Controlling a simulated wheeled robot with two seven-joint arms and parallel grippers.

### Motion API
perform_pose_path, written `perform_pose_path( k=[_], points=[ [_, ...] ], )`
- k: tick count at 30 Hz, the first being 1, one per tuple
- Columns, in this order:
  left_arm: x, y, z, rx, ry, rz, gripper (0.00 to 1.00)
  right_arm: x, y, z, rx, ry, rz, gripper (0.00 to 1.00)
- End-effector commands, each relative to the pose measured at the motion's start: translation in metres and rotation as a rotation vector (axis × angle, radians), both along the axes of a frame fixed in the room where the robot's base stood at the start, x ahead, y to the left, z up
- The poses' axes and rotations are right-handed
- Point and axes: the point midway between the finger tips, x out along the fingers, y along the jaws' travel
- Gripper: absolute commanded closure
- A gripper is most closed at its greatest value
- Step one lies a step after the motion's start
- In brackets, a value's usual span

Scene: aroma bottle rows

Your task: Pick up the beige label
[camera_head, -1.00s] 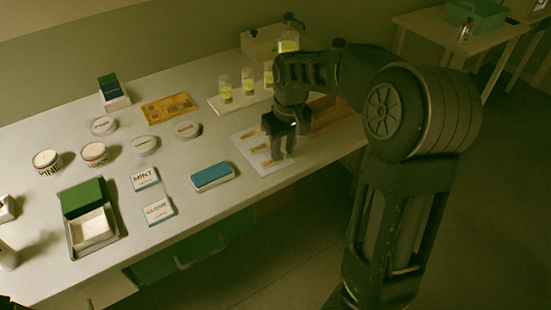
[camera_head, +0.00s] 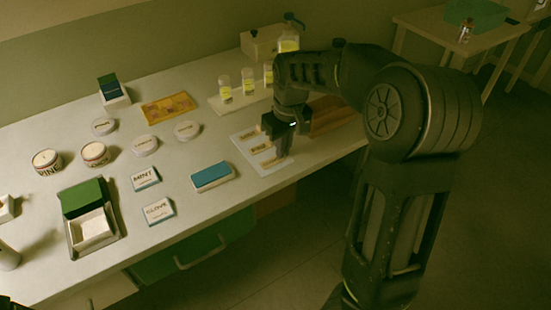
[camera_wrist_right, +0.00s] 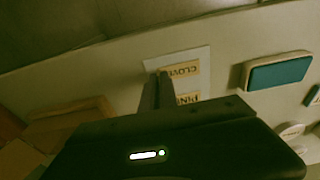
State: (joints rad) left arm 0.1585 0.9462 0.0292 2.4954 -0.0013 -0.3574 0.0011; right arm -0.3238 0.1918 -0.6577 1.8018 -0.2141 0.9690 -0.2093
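Several beige labels lie in a column on a white sheet (camera_head: 243,142) near the table's front right. In the right wrist view one label reads CLOVE (camera_wrist_right: 184,71) and another reads PINE (camera_wrist_right: 188,98). My right gripper (camera_head: 281,154) points down over the sheet's right side. In the wrist view its fingers (camera_wrist_right: 157,76) stand close together, with their tips at the end of the CLOVE label. I cannot tell whether the label's edge is between them.
A blue-topped box (camera_head: 212,176) lies left of the sheet. MINT (camera_head: 145,178) and CLOVE (camera_head: 158,210) boxes lie farther left. Yellow bottles (camera_head: 248,82) stand on a tray behind my arm. A brown wooden tray (camera_head: 332,113) lies right of the gripper.

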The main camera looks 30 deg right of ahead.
Motion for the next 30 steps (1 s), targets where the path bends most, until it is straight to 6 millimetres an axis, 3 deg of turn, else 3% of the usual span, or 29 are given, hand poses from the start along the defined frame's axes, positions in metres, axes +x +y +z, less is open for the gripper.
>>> perform_pose_path(
  k=[11,24,30],
  points=[
    [0.0,0.0,0.0,0.0,0.0,0.0,0.46,0.0,0.0,0.008,0.0,-0.001,0.001,1.0],
    [0.0,0.0,0.002,0.0,0.0,0.0,0.46,0.001,0.0,0.085,0.0,-0.003,0.0,1.0],
    [0.0,0.0,0.003,0.0,0.0,0.0,0.46,0.0,0.0,0.1,-0.001,-0.001,-0.001,1.0]
  ],
)
